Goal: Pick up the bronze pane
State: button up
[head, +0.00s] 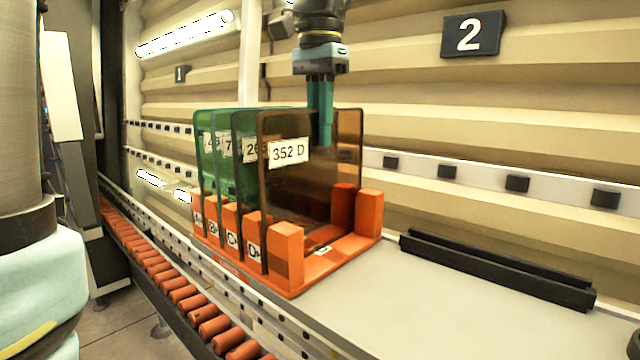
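The bronze pane (290,190) is a brown-tinted, see-through sheet with a white label reading "352 D". It stands upright in the nearest slot, marked D, of an orange rack (325,264). My gripper (321,128) points straight down at the pane's top edge, with its teal fingers overlapping the upper part of the pane. I cannot tell whether the fingers touch the pane or how far apart they are. The pane's lower edge is partly hidden by the rack's front post.
Other panes stand close behind, including a dark one (243,178) and green ones (203,160), with partly hidden labels. A black slotted bar (495,270) lies on the grey table (420,315) at right. Orange rollers (185,292) run along the left. A ribbed wall is behind.

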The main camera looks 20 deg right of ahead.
grip_shut()
jog(key=shift+r, duration=0.15)
dwell(1.0)
